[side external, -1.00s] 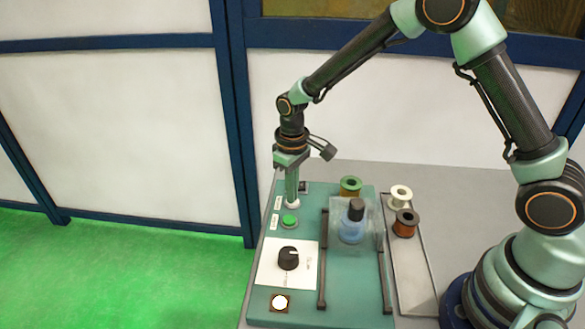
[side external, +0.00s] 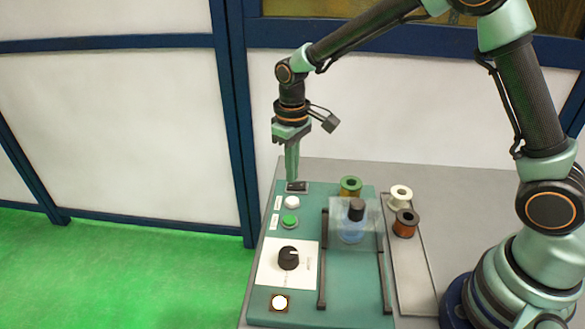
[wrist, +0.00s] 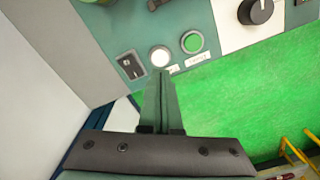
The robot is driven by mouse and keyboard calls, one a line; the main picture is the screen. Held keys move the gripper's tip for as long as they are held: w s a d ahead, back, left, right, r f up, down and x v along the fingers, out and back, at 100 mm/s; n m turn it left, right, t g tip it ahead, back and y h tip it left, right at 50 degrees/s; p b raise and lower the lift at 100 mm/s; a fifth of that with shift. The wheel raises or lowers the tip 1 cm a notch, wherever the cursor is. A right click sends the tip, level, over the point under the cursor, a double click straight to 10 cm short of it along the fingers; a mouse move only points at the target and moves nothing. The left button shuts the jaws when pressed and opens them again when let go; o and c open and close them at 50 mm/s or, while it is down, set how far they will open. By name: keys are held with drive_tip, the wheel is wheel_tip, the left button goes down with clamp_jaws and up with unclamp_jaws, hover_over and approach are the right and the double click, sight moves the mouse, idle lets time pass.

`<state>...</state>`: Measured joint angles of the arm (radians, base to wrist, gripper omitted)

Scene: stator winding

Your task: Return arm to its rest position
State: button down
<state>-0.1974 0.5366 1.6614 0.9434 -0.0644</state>
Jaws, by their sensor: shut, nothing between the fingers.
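My gripper (side external: 292,178) points straight down above the far left part of the green machine panel (side external: 300,210). Its fingers are shut and empty. In the side view the fingertips are just above the black rocker switch (side external: 299,187), and I cannot tell the exact gap. The white button (side external: 292,203) and green button (side external: 289,221) stand clear of the fingers. In the wrist view my gripper (wrist: 162,75) shows from behind, with its tips near the lower edge of the white button (wrist: 159,57).
A black knob (side external: 288,257) and a lit square button (side external: 280,302) are nearer. A clear cover (side external: 340,235) over a blue stator part stands between dark rails. Green (side external: 350,187), white (side external: 400,195) and copper (side external: 405,223) spools stand behind and right. Space above the panel is open.

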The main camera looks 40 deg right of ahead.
drive_tip(key=shift+r, duration=0.45)
drive_tip(key=shift+r, duration=0.1)
drive_tip(key=s+d+r+m+t, duration=0.1)
drive_tip(key=s+d+r+t, duration=0.1)
drive_tip(key=s+d+r, duration=0.2)
drive_tip(key=s+d+r+m+t, duration=0.2)
drive_tip(key=s+d+r+t, duration=0.1)
drive_tip(key=s+r, duration=0.6)
drive_tip(key=s+d, duration=0.1)
drive_tip(key=s, duration=0.1)
drive_tip(key=shift+s+d+r+t, duration=0.3)
drive_tip(key=shift+s+d+r, duration=0.05)
drive_tip(key=shift+d, duration=0.05)
